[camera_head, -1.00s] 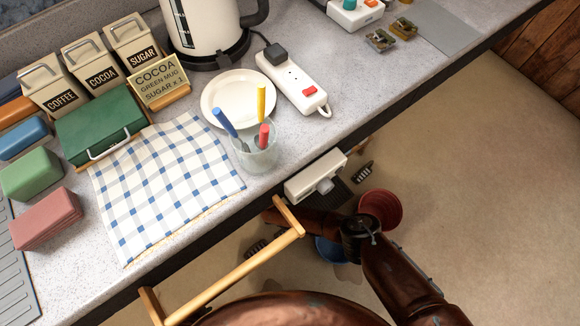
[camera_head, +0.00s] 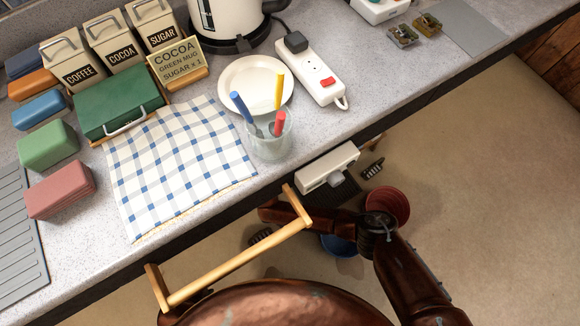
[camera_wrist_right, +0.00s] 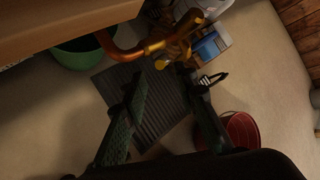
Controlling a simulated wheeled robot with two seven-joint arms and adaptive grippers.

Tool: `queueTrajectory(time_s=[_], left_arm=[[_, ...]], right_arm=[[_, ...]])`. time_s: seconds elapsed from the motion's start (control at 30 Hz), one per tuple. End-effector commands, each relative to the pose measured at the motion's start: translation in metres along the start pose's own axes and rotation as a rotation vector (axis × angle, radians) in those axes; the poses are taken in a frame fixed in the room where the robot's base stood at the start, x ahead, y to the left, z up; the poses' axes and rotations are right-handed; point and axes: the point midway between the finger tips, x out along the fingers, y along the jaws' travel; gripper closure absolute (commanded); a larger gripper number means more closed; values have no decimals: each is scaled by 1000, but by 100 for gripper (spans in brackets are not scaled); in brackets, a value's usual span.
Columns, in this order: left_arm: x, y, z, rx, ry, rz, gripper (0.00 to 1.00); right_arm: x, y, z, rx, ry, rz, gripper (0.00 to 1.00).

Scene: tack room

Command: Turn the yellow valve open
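In the right wrist view a copper-coloured pipe (camera_wrist_right: 124,53) bends under the counter and meets a brass fitting (camera_wrist_right: 178,47). A small yellow end (camera_wrist_right: 160,64), seemingly part of the yellow valve, shows at the fitting; its handle angle is unclear. My right gripper (camera_wrist_right: 166,76) is open, its two dark fingers spread to either side below the yellow end. I see nothing between them, and contact cannot be told. In the head view my right arm reaches toward the counter's underside, and its gripper is hidden. My left gripper is not in view.
A wooden rail (camera_head: 240,262) and white box (camera_head: 328,167) are at the counter front. On the floor are a red bucket (camera_head: 388,205), a blue bucket (camera_head: 340,246), a green tub (camera_wrist_right: 80,53) and a ribbed mat (camera_wrist_right: 160,110). The counter (camera_head: 350,118) holds kitchen things.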

Motion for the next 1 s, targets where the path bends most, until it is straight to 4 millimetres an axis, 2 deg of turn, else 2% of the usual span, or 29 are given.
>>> queueTrajectory(time_s=[0.1,0.3,0.67,0.77,0.87,0.97,1.0], left_arm=[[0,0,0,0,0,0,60],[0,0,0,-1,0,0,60],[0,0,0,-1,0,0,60],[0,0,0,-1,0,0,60],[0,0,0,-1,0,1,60],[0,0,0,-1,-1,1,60],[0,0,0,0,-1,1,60]], right_arm=[[-23,1,0,1,0,4,73],[-47,1,-1,0,1,2,73],[-53,0,-1,0,1,0,73],[-53,3,-4,8,6,7,79],[-57,17,-22,65,40,54,86],[-68,45,-59,205,121,149,93],[-75,59,-78,286,169,195,96]])
